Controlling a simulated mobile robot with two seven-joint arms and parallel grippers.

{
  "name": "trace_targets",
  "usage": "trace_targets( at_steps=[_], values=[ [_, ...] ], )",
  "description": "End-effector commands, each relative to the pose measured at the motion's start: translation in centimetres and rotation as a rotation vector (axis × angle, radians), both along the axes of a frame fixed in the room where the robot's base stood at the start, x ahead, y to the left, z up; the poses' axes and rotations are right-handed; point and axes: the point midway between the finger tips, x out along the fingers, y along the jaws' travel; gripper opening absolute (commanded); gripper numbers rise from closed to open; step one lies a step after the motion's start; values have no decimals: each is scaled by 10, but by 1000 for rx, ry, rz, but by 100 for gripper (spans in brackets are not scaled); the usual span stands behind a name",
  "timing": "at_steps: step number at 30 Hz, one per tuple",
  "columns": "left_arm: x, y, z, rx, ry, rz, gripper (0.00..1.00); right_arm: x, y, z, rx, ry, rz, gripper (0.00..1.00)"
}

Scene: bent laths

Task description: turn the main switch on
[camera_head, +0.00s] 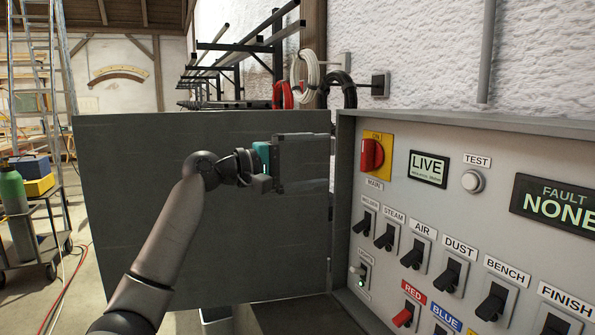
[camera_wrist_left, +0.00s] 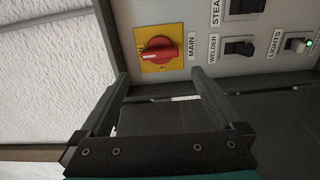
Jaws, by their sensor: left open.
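The main switch is a red rotary knob (camera_head: 373,155) on a yellow plate marked ON at the top, with a MAIN label below. Its grip stands about upright, in line with the ON mark. In the left wrist view the knob (camera_wrist_left: 160,50) lies sideways in the picture, ahead of the fingertips, with a pale mark at its left end. My left gripper (camera_head: 325,162) is open and empty, just left of the knob in the head view and apart from it. In the left wrist view its fingers (camera_wrist_left: 160,76) are spread wide. My right gripper is not in view.
The grey panel (camera_head: 450,180) holds a LIVE display (camera_head: 428,169), a TEST button (camera_head: 472,181), a FAULT NONE display (camera_head: 556,206) and rows of black toggle switches. An open dark cabinet door (camera_head: 130,220) stands behind my left arm. Cable coils (camera_head: 305,75) hang above.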

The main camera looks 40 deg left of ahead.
Motion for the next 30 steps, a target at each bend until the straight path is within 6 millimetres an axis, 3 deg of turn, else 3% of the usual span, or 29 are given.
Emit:
trace_targets(
  at_steps=[3,10,30],
  values=[
    [-16,6,-2,4,1,0,100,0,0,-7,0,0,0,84],
    [-34,14,-1,1,0,0,100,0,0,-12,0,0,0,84],
    [-37,15,0,1,0,0,100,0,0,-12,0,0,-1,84]
  ],
)
